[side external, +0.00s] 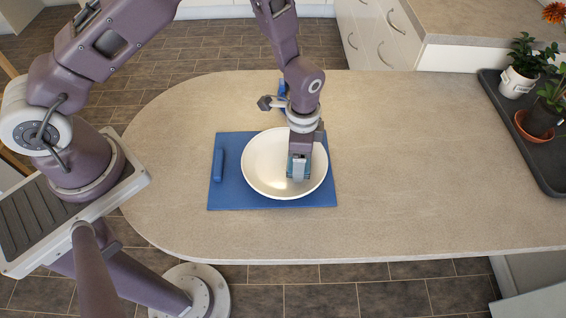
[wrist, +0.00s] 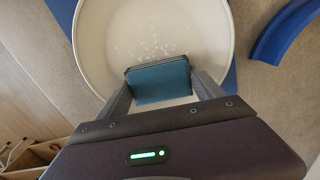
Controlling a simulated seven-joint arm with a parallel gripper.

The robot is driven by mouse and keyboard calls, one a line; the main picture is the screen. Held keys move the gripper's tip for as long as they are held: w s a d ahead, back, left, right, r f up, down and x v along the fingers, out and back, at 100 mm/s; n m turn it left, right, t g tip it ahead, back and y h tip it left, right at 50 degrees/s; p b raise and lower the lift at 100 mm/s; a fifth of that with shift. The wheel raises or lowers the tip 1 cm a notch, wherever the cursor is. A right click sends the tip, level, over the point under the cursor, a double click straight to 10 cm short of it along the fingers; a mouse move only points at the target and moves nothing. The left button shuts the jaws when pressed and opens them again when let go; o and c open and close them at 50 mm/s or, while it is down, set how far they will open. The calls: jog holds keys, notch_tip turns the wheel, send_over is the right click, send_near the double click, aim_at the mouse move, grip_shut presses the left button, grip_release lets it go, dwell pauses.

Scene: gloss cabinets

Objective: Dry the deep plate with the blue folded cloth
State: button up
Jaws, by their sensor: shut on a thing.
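The deep plate (side external: 262,165) is white and round and sits on a blue mat (side external: 228,196) on the counter. In the wrist view the plate (wrist: 105,40) shows a scatter of small pale drops (wrist: 150,48) on its inside. My gripper (side external: 298,172) points down over the right part of the plate. It is shut on the blue folded cloth (wrist: 158,82), which hangs between the two fingers. The cloth also shows in the side view (side external: 298,168). I cannot tell whether the cloth touches the plate surface.
A blue handle-like piece (side external: 217,165) lies on the mat left of the plate. Another blue piece (side external: 283,90) is partly hidden behind my arm. A dark tray (side external: 532,150) with potted plants (side external: 518,82) stands at the right. The counter between is clear.

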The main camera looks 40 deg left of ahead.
aim_at(266, 164)
jog(key=s+a, duration=0.2)
jog(key=a, duration=0.1)
jog(key=s+a, duration=0.3)
jog(key=w+d, duration=0.4)
jog(key=d, duration=0.1)
jog(key=shift+w+d+f, duration=0.2)
jog(key=shift+w+d, duration=0.1)
jog(key=shift+w, duration=0.05)
jog(key=shift+w+d, duration=0.25)
jog(key=shift+d, duration=0.05)
jog(key=shift+c, duration=0.8)
jog(key=s+a, duration=0.2)
jog(key=a, duration=0.1)
jog(key=s+a, duration=0.3)
jog(key=shift+a+r, duration=0.15)
jog(key=w+d, duration=0.1)
jog(key=d, duration=0.1)
jog(key=w+d, duration=0.4)
jog(key=shift+d, duration=0.1)
jog(key=s+a, duration=0.2)
jog(key=a, duration=0.1)
jog(key=s+a, duration=0.3)
jog(key=shift+s+a+f, duration=0.2)
jog(key=shift+w+d+r, duration=0.35)
jog(key=shift+w+d, duration=0.35)
jog(key=shift+d, duration=0.1)
jog(key=shift+w+d+r, duration=0.3)
jog(key=shift+w+d, duration=0.4)
jog(key=shift+d, duration=0.1)
notch_tip(266, 164, up, 8)
